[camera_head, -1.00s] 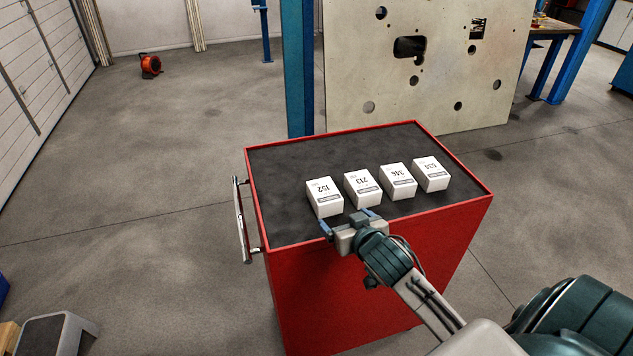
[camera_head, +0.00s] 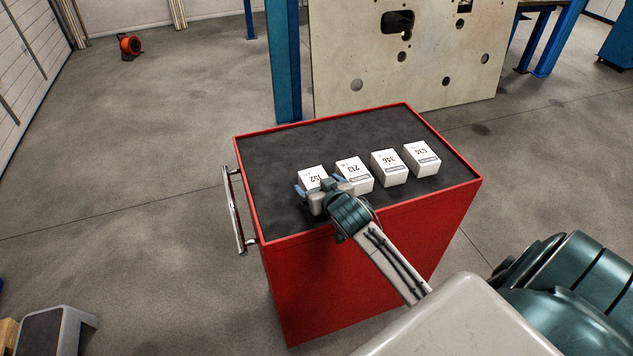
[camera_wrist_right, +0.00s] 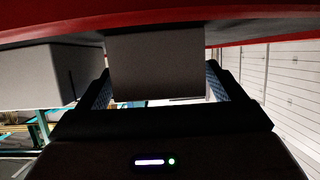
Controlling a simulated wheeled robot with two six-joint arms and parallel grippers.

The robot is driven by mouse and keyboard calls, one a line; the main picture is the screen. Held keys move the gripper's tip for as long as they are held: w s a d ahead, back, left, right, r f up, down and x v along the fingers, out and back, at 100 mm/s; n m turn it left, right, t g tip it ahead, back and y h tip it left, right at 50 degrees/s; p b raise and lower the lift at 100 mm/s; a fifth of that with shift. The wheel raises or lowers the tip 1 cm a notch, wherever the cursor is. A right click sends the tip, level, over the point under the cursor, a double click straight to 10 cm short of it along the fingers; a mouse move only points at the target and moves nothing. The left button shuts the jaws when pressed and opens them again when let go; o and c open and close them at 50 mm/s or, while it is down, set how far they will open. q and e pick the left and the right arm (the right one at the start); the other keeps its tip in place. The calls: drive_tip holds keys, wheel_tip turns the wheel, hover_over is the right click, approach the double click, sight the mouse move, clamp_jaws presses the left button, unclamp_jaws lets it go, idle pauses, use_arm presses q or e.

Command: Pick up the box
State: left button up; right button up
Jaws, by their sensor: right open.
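Several white boxes stand in a row on the dark top of a red cabinet (camera_head: 340,280) in the head view: box 152 (camera_head: 313,174) at the left, then box 213 (camera_head: 355,172), box 346 (camera_head: 389,167) and box 634 (camera_head: 422,158). My right gripper (camera_head: 320,187) is open at box 152, with a finger on either side of it, and hides its near part. In the right wrist view a box (camera_wrist_right: 155,62) stands between the two blue-padded fingers, with gaps beside it. Another box (camera_wrist_right: 35,75) is at the left there. My left gripper is out of view.
The cabinet top has a thin raised red rim, and a metal handle (camera_head: 234,210) is on its left side. The top behind the boxes is bare. A blue post (camera_head: 284,60) and a pale panel with holes (camera_head: 340,70) stand behind the cabinet.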

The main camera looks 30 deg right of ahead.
drive_tip(key=shift+x, duration=0.8)
drive_tip(key=shift+w, duration=0.15)
drive_tip(key=c, duration=1.2)
